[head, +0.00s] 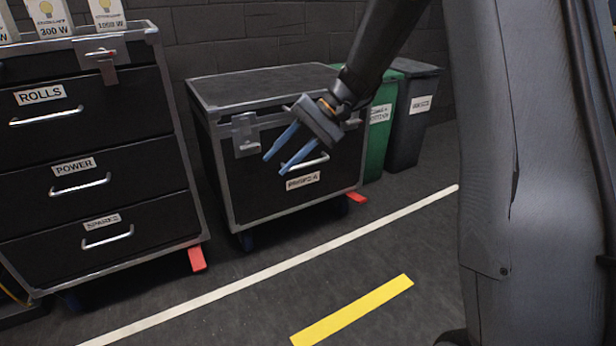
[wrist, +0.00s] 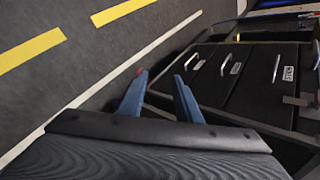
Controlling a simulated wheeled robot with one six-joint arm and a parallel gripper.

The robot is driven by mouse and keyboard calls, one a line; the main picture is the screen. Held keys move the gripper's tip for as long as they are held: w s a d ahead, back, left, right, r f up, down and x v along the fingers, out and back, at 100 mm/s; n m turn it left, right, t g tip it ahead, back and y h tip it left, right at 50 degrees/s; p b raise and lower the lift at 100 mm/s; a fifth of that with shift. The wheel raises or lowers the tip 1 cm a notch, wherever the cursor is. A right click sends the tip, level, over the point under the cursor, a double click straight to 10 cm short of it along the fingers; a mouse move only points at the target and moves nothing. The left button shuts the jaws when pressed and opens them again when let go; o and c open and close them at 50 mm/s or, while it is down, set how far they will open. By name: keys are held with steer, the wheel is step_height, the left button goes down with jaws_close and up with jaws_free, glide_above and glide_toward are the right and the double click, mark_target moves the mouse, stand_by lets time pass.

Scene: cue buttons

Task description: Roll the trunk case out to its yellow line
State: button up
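The trunk case (head: 262,190) is the black case with metal edges in the middle of the head view, on casters, its lid down. It has a latch (head: 246,135) on its front, a handle partly behind my gripper, and a blurred label. A red pedal (head: 357,197) sticks out by its right front caster. A yellow line (head: 352,310) lies on the floor in front of the case, beyond a white line. My gripper (head: 275,165) is in front of the case's face, its two blue fingers apart and empty. In the wrist view the fingers (wrist: 161,76) also stand apart.
A drawer cabinet (head: 95,195) stands left of the case, with a red pedal (head: 197,259) at its corner and boxes on top. Green (head: 378,140) and grey (head: 410,125) bins stand to the right. The floor between case and yellow line is clear.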

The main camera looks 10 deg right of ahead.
steer(key=w+d+f+m+t+y+b, duration=0.1)
steer(key=w+d+f+t+y+b, duration=0.15)
steer(key=w+d+f, duration=0.35)
steer(key=w+d+f+m+t+y+b, duration=0.1)
steer(key=w+d+f+b, duration=0.2)
steer(key=w, duration=0.6)
steer(key=m+t+y+b, duration=0.2)
steer(key=t+b, duration=0.2)
steer(key=b, duration=0.1)
glide_toward(313, 164)
steer(key=r+x, duration=0.1)
steer(key=x, duration=0.3)
steer(key=b+x, duration=0.1)
steer(key=x, duration=0.1)
steer(key=b+x, duration=0.1)
steer(key=x, duration=0.2)
steer(key=f+b+x, duration=0.1)
steer(key=x, duration=0.1)
steer(key=shift+a, duration=0.2)
jaws_close()
